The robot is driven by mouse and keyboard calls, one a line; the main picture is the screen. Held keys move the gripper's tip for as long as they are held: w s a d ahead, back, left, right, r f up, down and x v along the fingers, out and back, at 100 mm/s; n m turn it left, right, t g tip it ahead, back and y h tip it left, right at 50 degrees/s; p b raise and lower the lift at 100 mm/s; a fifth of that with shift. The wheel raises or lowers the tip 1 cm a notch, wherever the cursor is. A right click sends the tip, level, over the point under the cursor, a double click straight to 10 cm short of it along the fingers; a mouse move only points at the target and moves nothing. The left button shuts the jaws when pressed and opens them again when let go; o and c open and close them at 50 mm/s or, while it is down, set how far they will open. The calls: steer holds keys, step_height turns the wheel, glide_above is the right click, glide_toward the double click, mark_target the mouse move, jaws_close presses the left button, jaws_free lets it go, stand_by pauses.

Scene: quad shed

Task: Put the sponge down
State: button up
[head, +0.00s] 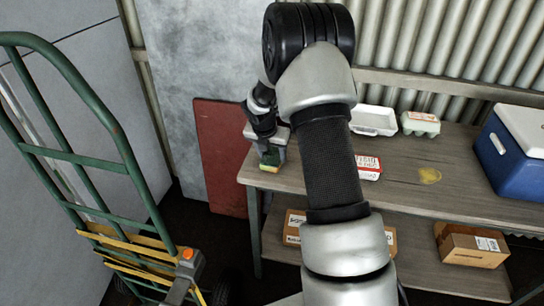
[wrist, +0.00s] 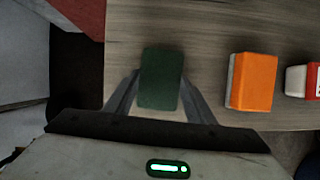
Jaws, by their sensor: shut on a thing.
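The sponge, dark green on top, sits between the two fingers of my gripper (wrist: 160,84) in the wrist view, and its green face (wrist: 160,72) is towards the camera. In the head view my gripper (head: 268,147) points down at the left end of the wooden bench (head: 445,195). The sponge (head: 270,160) shows there below the fingers, green with a yellow lower part. My gripper is shut on it. The sponge is over or on the bench top near its left edge; I cannot tell whether it touches the wood.
An orange block (wrist: 254,82) lies right of the sponge; a red-and-white box (head: 368,167) is farther right. A white open carton (head: 373,121), an egg carton (head: 420,124) and a blue cooler (head: 510,155) stand farther along. A green hand truck (head: 110,165) is left of the bench.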

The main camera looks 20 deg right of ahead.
steer(key=shift+s+f, duration=0.1)
steer(key=shift+f, duration=0.1)
steer(key=shift+c, duration=0.4)
steer(key=o, duration=1)
steer(key=shift+f, duration=0.1)
